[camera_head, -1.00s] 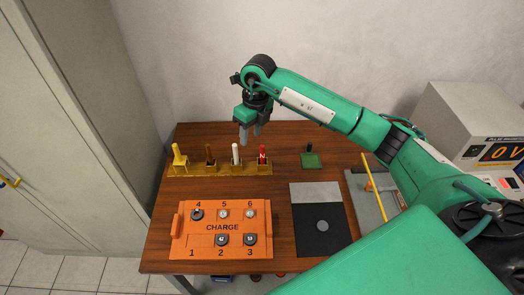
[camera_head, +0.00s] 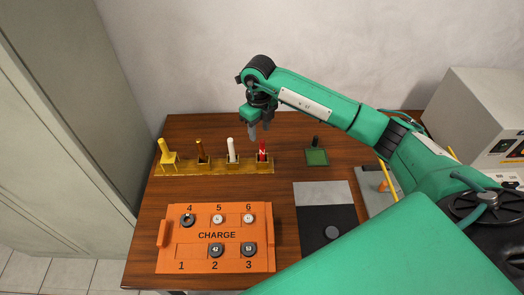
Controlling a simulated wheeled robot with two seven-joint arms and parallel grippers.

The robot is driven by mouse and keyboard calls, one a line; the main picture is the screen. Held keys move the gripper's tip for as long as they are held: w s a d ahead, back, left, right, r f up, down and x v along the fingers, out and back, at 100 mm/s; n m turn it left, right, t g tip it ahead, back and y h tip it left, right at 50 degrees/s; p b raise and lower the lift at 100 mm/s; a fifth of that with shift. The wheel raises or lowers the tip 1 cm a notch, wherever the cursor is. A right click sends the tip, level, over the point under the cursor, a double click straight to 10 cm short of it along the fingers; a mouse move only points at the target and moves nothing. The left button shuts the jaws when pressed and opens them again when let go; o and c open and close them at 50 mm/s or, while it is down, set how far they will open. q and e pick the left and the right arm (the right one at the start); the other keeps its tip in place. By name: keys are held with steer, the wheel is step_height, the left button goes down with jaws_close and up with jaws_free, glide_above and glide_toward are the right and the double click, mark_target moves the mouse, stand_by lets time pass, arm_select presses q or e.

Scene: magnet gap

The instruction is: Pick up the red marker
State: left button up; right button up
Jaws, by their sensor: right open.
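My left gripper is not in view.
An orange CHARGE box (camera_head: 217,235) lies in front. A green block (camera_head: 316,157) and a black-and-grey mat (camera_head: 325,200) lie to the right.

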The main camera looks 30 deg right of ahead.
mark_target(261, 140)
step_height(261, 140, down, 5)
steer(key=shift+p, duration=0.45)
steer(key=shift+s+d+f+p, duration=0.15)
steer(key=shift+f+p, duration=0.35)
steer(key=f, duration=0.1)
steer(key=f+p, duration=0.1)
steer(key=f, duration=0.1)
steer(key=shift+s+d+f, duration=0.15)
steer(key=shift+d+f, duration=0.05)
steer(key=shift+d, duration=0.05)
steer(key=shift+f+p, duration=0.3)
steer(key=shift+f, duration=0.15)
steer(key=shift+c, duration=0.2)
jaws_close()
